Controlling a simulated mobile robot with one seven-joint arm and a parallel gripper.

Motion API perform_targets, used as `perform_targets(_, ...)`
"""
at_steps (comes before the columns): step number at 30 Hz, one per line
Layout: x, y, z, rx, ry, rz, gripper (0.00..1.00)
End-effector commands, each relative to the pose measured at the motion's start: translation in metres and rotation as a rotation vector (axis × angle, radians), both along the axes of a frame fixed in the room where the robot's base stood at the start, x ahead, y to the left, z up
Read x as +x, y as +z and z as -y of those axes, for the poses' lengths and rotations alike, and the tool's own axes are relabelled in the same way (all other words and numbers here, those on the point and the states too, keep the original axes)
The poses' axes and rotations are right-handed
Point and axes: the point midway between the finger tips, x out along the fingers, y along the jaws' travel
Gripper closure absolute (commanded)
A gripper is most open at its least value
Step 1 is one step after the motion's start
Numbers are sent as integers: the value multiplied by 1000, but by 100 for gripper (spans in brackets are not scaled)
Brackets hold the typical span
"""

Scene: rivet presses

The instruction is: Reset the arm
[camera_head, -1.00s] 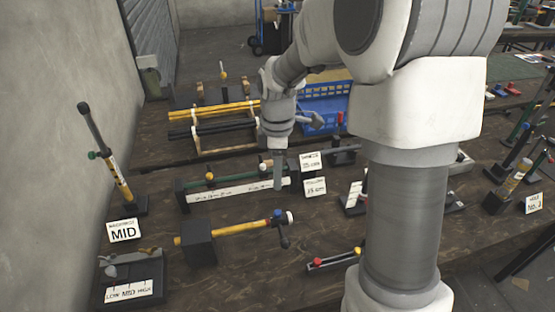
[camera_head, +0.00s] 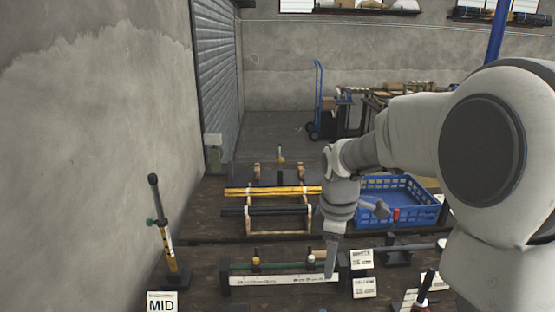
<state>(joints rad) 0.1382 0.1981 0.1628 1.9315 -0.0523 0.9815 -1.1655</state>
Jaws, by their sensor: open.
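My arm comes in from the right of the head view and bends down over the workbench. My gripper (camera_head: 331,258) points downward, in front of the right part of a long gauge bar (camera_head: 280,280) with a white scale strip. It looks empty. The fingers are seen nearly edge-on, so the gap between them is hard to make out. Whether the fingertips touch the gauge cannot be told.
A blue crate (camera_head: 405,216) and a rack with yellow and black rods (camera_head: 272,191) stand behind the gripper. White label cards (camera_head: 362,259) are at its right. An upright tool (camera_head: 163,231) and a MID card (camera_head: 161,303) are at left, near the wall.

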Motion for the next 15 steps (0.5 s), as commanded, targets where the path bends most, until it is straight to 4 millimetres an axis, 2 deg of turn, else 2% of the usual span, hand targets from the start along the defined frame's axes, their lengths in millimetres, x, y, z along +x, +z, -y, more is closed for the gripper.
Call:
perform_targets(1,-9,12,0,-4,-48,27,40)
perform_targets(6,-43,46,0,1,-272,117,40)
perform_targets(15,-111,84,1,85,-675,272,40)
